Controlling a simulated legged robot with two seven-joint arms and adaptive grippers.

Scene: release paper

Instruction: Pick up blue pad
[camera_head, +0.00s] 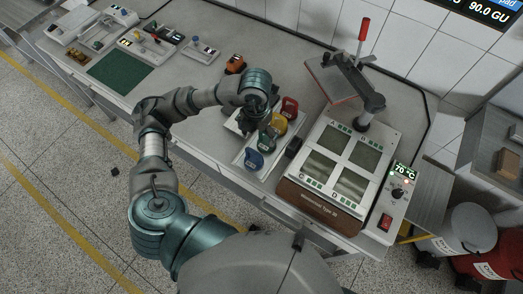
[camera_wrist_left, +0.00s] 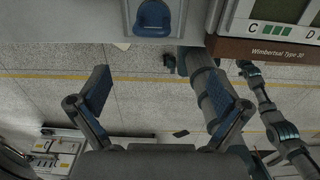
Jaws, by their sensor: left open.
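The blue pad (camera_head: 254,159) is a small blue piece at the near end of a white tray (camera_head: 239,161) on the table. My right gripper is in neither view.
Green (camera_head: 267,139), yellow (camera_head: 278,123) and red (camera_head: 289,107) pieces share the tray. A heated device with four-part plate (camera_head: 337,169) and a red-handled lever arm (camera_head: 360,85) stands to the right. An orange item (camera_head: 235,64) sits behind.

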